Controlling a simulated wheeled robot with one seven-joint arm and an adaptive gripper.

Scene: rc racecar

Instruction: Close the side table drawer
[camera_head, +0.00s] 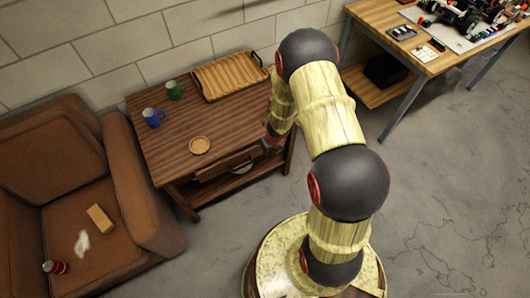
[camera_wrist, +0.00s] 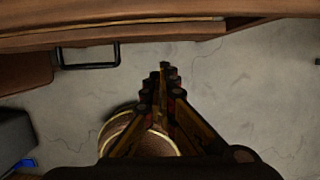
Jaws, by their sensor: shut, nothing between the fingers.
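The side table (camera_head: 165,128) is dark brown wood and stands beside the armchair. Its drawer (camera_head: 212,170) is in the front side under the tabletop, with a handle (camera_head: 242,166). How far the drawer stands out is hard to tell. In the wrist view the black handle (camera_wrist: 88,66) shows at the upper left, below the wooden edge. My gripper (camera_head: 270,148) is at the table's front right, to the right of the handle and partly hidden by my arm. In the wrist view my gripper (camera_wrist: 163,68) is shut and empty, apart from the handle.
A brown armchair (camera_head: 60,160) is close on the left. A workbench (camera_head: 440,60) stands at the right. The floor in front is clear.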

